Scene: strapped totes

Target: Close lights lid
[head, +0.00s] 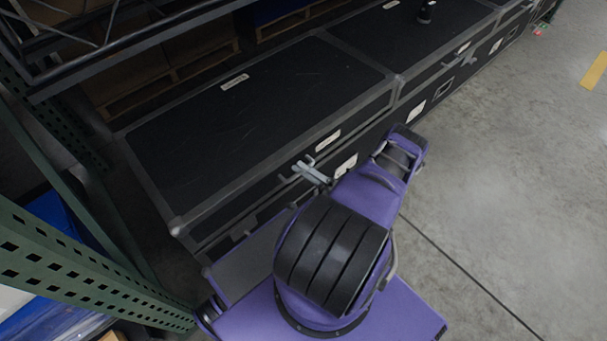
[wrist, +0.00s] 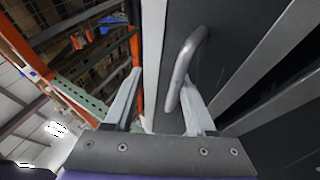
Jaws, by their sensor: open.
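A long black case with grey metal edging fills the middle of the head view. Its lid (head: 260,105) lies down over it; I cannot tell whether it sits fully shut. Small white labels are on the lid top and front, too small to read, so I cannot tell which lid is the lights lid. My gripper (head: 308,172) is at the front of this case, just below the lid's edge. In the wrist view my gripper (wrist: 160,90) is open, its two fingers apart. A curved metal handle (wrist: 186,65) on a dark panel reaches beside the right finger; contact is unclear.
A second black case (head: 410,35) adjoins at the back right, with a small dark object (head: 427,12) on top. A green rack post (head: 80,260) stands at the left. Wooden pallets (head: 170,60) lie behind.

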